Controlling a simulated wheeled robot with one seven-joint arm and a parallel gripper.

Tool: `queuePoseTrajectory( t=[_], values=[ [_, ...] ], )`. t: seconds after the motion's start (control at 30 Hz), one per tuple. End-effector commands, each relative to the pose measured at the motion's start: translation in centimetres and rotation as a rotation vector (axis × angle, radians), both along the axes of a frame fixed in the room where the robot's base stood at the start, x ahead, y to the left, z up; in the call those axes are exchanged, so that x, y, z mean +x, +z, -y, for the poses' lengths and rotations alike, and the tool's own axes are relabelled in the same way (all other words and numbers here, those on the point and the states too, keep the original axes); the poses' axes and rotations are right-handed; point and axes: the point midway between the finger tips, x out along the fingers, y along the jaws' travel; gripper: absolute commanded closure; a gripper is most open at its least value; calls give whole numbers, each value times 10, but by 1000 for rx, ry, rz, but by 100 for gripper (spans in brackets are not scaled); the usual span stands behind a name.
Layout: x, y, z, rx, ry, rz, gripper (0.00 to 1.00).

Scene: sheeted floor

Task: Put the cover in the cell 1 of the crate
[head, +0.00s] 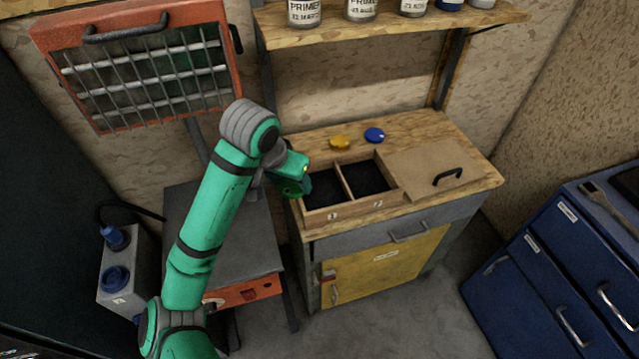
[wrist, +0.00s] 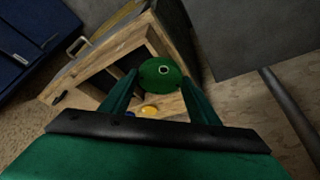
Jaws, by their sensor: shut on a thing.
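My gripper (head: 298,186) is shut on a green round cover (wrist: 160,73), seen between its two fingers in the wrist view. In the head view the cover (head: 289,188) is partly hidden by the gripper. The wooden crate (head: 352,208) sits on the bench with two dark cells marked 1 and 2 on its front rim. Cell 1 (head: 322,188) is the left one, and my gripper is at its left side. The cover's exact height over the crate's left edge is hard to tell. Both cells look empty where visible.
A yellow disc (head: 339,142) and a blue disc (head: 374,135) lie on the bench behind the crate. A flat board with a black handle (head: 447,177) is right of the cells. A shelf with cans (head: 361,9) hangs above. A grey-topped cart (head: 222,235) stands left.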

Motion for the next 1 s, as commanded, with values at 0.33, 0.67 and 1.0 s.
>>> queuePoseTrajectory(
  t=[0.33, 0.67, 1.0],
  values=[
    [48, -30, 42, -4, -1, -3, 74],
    [74, -71, 58, 1, 4, -1, 74],
    [83, -95, 65, 0, 8, -1, 74]
  ],
)
